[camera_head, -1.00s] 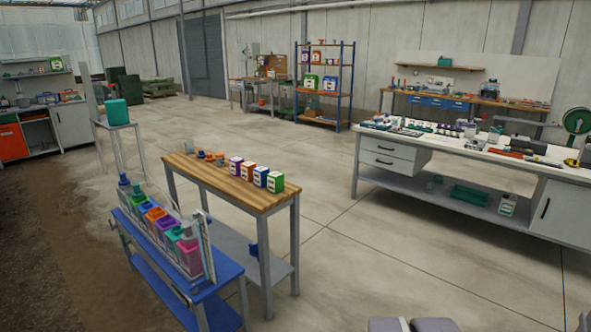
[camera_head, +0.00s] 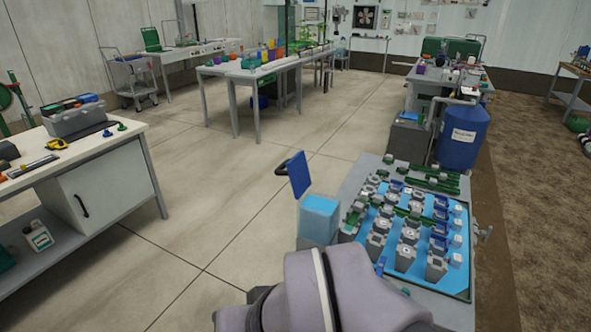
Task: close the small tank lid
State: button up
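A small tank (camera_head: 320,218) with a light blue upper part stands at the left edge of the skid table. Its blue lid (camera_head: 299,174) is open and stands nearly upright at the tank's left side. A dark loop (camera_head: 282,168), perhaps a handle, shows at the lid's left edge. Grey links of my arm fill the bottom middle of the picture, nearer than the tank. My gripper is not in view, so its opening and anything in it cannot be seen.
A blue tray (camera_head: 378,250) with several grey, green and blue valve-like parts lies right of the small tank. A large blue barrel (camera_head: 462,137) stands behind it. A white workbench (camera_head: 100,150) is at left. The concrete floor between is clear.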

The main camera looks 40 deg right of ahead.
aim_at(298, 172)
jog(key=i+j+z, duration=0.15)
jog(key=z, duration=0.3)
jog(key=i+j+z, duration=0.25)
jog(key=z, duration=0.15)
jog(key=i+j+z, duration=0.3)
jog(key=z, duration=0.15)
jog(key=i+j+z, duration=0.15)
jog(key=j+z, duration=0.25)
jog(key=i+j+z, duration=0.1)
jog(key=j+z, duration=0.75)
jog(key=l, duration=0.1)
